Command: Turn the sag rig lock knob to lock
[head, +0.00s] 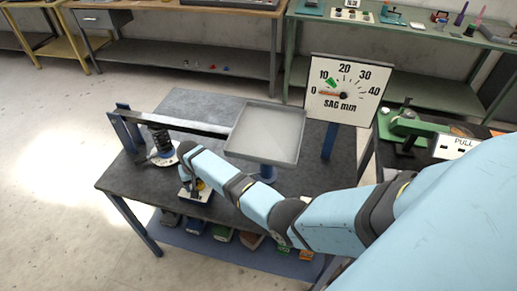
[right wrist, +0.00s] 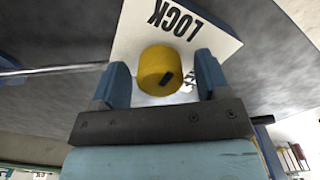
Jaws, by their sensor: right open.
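The yellow lock knob (right wrist: 158,68) sits on a white plate (right wrist: 205,25) with the word LOCK printed on it. A second word on the plate is partly hidden by a finger. A black mark shows on the knob. My right gripper (right wrist: 160,82) is open, with one blue finger on each side of the knob and a visible gap to it. In the head view my right gripper (head: 190,188) is over the plate (head: 204,196) on the table, and the knob is mostly hidden by it. My left gripper is not in view.
The sag rig has a spring (head: 162,142), a long beam (head: 185,124) and a grey tray (head: 264,133) close beside my arm. A SAG mm dial (head: 343,92) stands behind. The dark table (head: 125,178) is clear at its front left.

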